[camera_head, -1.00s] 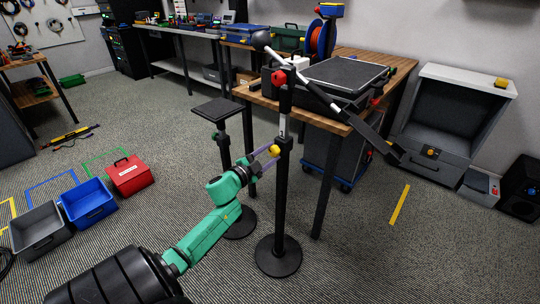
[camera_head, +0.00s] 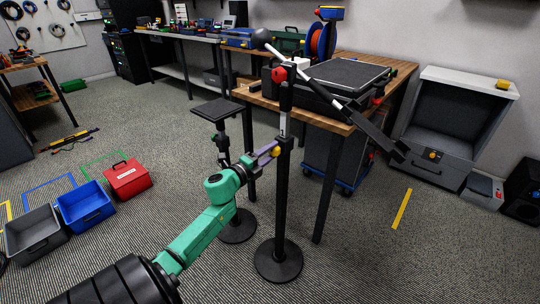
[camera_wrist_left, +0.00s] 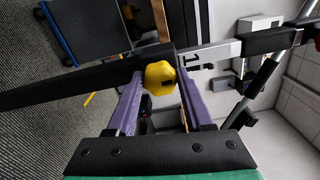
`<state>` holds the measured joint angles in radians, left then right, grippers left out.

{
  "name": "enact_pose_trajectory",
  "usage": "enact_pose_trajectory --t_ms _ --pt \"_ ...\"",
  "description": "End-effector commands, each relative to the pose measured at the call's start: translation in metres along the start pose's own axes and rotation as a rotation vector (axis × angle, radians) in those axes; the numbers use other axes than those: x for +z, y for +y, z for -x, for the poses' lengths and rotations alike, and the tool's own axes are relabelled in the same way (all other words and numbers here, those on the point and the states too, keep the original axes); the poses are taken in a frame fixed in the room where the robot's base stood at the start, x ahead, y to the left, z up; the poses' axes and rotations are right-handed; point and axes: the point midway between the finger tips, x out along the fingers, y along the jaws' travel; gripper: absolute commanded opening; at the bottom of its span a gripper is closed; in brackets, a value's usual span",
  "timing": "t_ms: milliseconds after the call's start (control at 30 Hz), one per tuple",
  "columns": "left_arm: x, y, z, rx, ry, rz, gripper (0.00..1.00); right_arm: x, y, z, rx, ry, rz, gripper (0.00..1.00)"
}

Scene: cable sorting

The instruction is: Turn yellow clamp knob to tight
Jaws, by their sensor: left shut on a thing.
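The yellow clamp knob (camera_wrist_left: 158,75) sits on the black upright pole of a floor stand (camera_head: 283,205), below a silver section marked with a number. My left gripper (camera_wrist_left: 158,88) has its purple fingers on either side of the knob and is shut on it. In the head view my left gripper (camera_head: 268,152) reaches the pole from the left and partly covers the knob (camera_head: 276,151). The knob's tight or loose marking is not readable. My right gripper is not in view.
A red knob (camera_head: 279,74) and a slanted boom (camera_head: 335,92) top the stand. A wooden workbench (camera_head: 332,121) stands close behind it. A small black-topped stand (camera_head: 218,111) is to the left. Bins, including a blue one (camera_head: 84,205), lie on the floor at left.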

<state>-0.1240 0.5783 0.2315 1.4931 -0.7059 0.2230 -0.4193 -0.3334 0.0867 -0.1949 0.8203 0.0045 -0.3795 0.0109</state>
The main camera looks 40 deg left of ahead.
Motion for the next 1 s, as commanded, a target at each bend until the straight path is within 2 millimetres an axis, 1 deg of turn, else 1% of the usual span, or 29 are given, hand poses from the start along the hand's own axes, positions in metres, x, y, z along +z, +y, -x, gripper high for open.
enact_pose_trajectory --t_ms 167,600,633,667,700,1000 --pt "-0.0009 0.0019 0.0002 0.003 0.001 -0.041 0.0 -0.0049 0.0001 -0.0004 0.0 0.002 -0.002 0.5" --pt "-0.0009 0.0017 0.0003 0.004 0.002 -0.054 0.0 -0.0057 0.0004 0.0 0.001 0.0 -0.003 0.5" --pt "-0.0009 0.0017 0.0003 0.004 0.002 -0.054 0.55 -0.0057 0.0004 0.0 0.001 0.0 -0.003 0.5" --pt "-0.0009 0.0018 0.0003 0.004 0.002 -0.053 0.67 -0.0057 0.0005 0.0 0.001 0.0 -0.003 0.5" --pt "-0.0008 0.0017 0.0003 0.003 0.002 -0.053 0.82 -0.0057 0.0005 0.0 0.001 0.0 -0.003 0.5" --pt "-0.0003 0.0006 0.0005 0.001 0.001 -0.051 0.82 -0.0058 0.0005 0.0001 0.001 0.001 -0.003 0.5"
